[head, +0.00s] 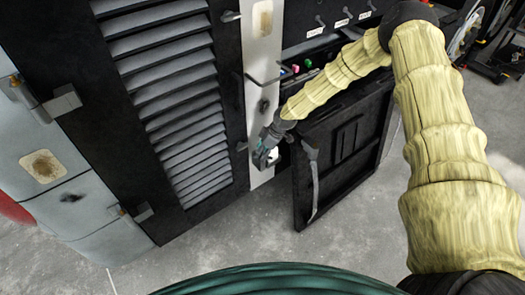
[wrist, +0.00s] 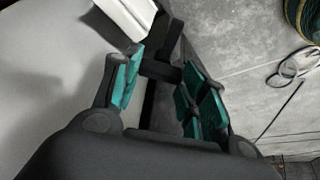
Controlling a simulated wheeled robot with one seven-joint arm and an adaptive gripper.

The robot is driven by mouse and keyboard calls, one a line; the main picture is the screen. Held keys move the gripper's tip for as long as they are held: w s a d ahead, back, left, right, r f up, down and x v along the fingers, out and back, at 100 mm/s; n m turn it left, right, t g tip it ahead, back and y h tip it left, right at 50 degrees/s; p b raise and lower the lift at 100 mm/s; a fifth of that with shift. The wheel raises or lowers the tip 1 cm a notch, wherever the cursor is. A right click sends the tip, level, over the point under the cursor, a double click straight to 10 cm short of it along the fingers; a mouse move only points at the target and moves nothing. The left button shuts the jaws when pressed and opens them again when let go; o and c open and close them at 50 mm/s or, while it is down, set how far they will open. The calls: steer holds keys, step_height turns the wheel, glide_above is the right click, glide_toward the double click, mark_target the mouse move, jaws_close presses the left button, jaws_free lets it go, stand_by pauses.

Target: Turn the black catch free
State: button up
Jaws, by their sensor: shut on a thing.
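My gripper (head: 265,155) is at the lower part of a pale upright strip, between a black louvred door and an open black panel. In the wrist view, my gripper (wrist: 163,75) has its teal-padded fingers on either side of a dark part, which looks like the black catch (wrist: 160,68). The jaws are shut on it. In the head view the gripper covers the catch, so its turn angle cannot be told there. A white block (wrist: 128,14) lies just beyond the fingertips in the wrist view.
The louvred door (head: 175,95) stands left of the pale strip (head: 262,55). The black panel (head: 345,150) with a grey handle (head: 312,178) hangs open close to my gripper's right. Switches and coloured buttons sit above it. Grey floor (head: 240,235) in front is clear.

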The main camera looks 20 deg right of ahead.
steer(key=shift+m, duration=0.4)
steer(key=m+t+h+b, duration=0.1)
steer(key=m, duration=0.2)
steer(key=shift+a, duration=0.1)
steer(key=shift+m+t+h+b, duration=0.5)
steer(key=shift+m+b, duration=0.3)
steer(key=shift+m, duration=1)
steer(key=shift+r, duration=0.1)
steer(key=o, duration=1)
steer(key=shift+s, duration=0.1)
steer(key=shift+v, duration=5.95)
